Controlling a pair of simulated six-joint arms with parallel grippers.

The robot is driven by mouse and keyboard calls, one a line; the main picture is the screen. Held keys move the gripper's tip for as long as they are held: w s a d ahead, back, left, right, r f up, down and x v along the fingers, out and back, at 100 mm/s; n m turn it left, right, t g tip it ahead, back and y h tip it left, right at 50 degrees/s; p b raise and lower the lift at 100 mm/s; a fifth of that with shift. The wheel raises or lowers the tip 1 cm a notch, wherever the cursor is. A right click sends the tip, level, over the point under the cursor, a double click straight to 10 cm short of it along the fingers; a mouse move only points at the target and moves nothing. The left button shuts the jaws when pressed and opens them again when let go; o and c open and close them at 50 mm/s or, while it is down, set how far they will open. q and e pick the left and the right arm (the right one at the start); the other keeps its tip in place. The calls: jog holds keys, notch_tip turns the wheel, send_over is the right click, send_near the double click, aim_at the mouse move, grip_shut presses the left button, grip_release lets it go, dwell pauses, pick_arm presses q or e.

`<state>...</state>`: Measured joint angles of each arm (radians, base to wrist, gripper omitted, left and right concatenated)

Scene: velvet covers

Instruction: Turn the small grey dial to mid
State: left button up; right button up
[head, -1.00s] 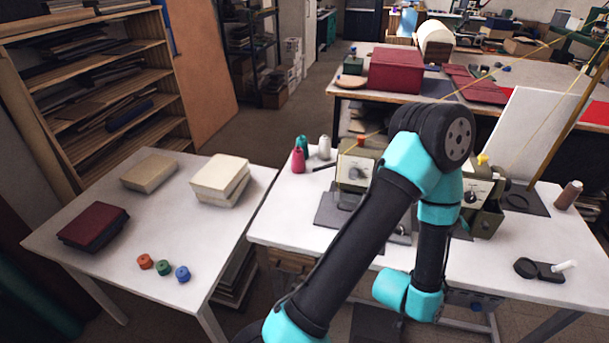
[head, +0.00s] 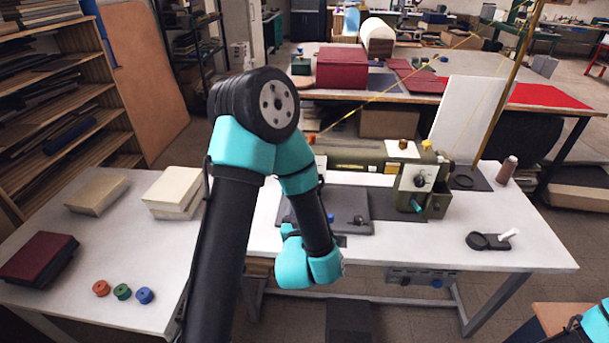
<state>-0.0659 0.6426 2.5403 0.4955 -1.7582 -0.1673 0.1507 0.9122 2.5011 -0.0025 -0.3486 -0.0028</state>
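A green sewing machine (head: 350,156) stands on the white table, with a pale plate on its right end. A dark round dial (head: 419,181) sits on that plate. A grey control box (head: 405,277) hangs under the table's front edge, with a blue knob (head: 437,283) and other small details too small to read. I cannot tell for sure which part is the small grey dial, or its setting. My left arm stands in front of the machine's left side, its wrist bent down over the table's front. Its gripper does not show.
A black holder with a white stick (head: 492,240) and a brown thread cone (head: 507,170) stand on the white table (head: 450,255). The left table holds books (head: 172,194) and several coloured spools (head: 122,291).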

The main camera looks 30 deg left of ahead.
pick_arm(q)
jog(key=x, duration=1.7)
jog(key=shift+w+a, duration=0.1)
jog(key=shift+w, duration=0.05)
jog(key=c, duration=0.9)
jog(key=shift+n, duration=0.5)
jog(key=n, duration=1.1)
